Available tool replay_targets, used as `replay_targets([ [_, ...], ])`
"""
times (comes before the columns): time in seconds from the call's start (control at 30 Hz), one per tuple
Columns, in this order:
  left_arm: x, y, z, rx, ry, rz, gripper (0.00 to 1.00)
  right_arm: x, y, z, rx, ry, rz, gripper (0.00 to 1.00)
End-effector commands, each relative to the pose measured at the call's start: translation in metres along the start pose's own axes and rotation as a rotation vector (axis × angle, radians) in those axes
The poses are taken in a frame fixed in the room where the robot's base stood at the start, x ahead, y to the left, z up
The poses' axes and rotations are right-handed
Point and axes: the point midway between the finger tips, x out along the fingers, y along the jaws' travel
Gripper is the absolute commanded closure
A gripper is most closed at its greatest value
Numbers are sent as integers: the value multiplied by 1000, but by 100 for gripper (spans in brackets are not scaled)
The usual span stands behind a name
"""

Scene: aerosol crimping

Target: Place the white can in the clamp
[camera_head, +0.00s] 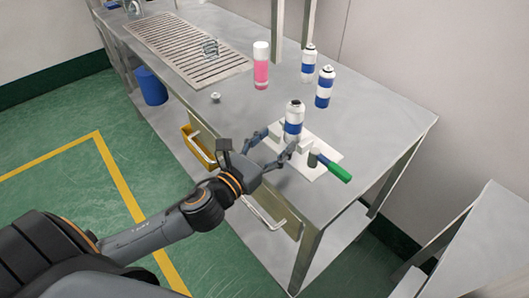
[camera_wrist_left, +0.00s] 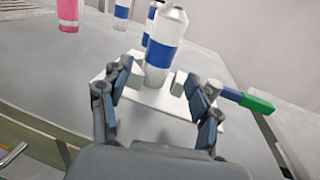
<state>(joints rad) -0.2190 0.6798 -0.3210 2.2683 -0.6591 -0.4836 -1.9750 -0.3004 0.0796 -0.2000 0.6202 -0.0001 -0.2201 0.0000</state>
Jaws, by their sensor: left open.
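The white can with a blue band (camera_head: 293,121) stands upright on the clamp's white base plate, at the front right of the bench. The clamp (camera_head: 316,172) has a white plate, small jaw blocks and a green handle (camera_head: 337,171). My left gripper (camera_head: 276,141) is open, with its fingers to either side of the can. In the left wrist view the can (camera_wrist_left: 164,50) stands just beyond the open fingertips (camera_wrist_left: 160,75), with grey blocks near its lower sides. Whether the can sits exactly between the clamp's jaws I cannot tell. My right gripper is not in view.
Two similar blue-banded cans (camera_head: 325,87) (camera_head: 308,63) and a pink bottle with a white cap (camera_head: 261,66) stand behind on the bench. A slatted grate (camera_head: 180,48) lies at the far left. The bench's right end (camera_head: 400,125) is clear.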

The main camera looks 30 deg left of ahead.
Motion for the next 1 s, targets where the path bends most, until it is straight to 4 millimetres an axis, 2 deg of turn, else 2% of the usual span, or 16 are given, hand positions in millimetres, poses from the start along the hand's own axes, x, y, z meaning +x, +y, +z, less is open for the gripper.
replay_targets([
  [0.1, -19, 0, -2, 1, 2, -1, 38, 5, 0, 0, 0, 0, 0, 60],
  [0.3, -36, 0, 0, 1, 0, 0, 38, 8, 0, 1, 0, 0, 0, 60],
  [1.0, -39, 0, 1, 0, -1, 0, 38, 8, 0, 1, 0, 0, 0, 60],
])
